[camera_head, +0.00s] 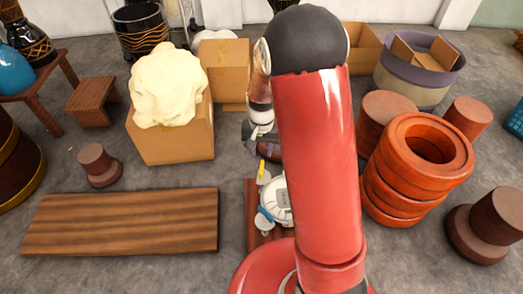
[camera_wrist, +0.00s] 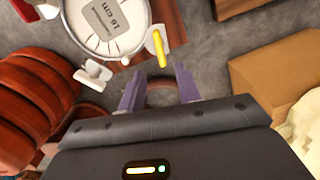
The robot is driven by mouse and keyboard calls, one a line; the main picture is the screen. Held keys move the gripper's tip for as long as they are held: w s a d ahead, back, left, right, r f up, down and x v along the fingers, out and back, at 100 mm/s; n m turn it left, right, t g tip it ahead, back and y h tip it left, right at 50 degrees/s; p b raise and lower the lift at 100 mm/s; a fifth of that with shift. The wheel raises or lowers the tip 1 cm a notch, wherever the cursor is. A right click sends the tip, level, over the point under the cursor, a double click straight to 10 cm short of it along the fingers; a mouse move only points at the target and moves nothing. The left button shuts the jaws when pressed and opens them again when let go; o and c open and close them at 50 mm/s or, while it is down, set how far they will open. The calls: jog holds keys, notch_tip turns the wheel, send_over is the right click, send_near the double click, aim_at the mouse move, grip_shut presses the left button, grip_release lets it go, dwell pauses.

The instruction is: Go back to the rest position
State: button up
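My gripper (camera_wrist: 158,88) shows two purple fingers spread apart in the wrist view. No object is clearly held between them; a brown shape shows behind the gap, and I cannot tell what it is. In the head view my red arm reaches forward through the middle and hides much of the area behind it. A white round device (camera_head: 275,198) sits on a dark red-brown wooden board (camera_head: 253,232), partly hidden by my arm.
A wide wooden plank (camera_head: 120,222) lies at left. A cardboard box (camera_head: 178,138) holding a cream lump (camera_head: 168,85) stands behind it. Stacked orange-brown rings (camera_head: 400,190) stand close to my arm on the right. A brown stool-like piece (camera_head: 490,225) is at far right. Grey floor separates plank and board.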

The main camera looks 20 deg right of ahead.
dwell(0.3)
jog(key=s+r+t+p, duration=0.1)
jog(key=s+r+p, duration=0.15)
jog(key=r, duration=0.95)
jog(key=s+r+n+t+p, duration=0.4)
jog(key=s+r+p, duration=0.1)
jog(key=s+r, duration=1.5)
jog(key=shift+t, duration=0.3)
jog(key=shift+w, duration=0.1)
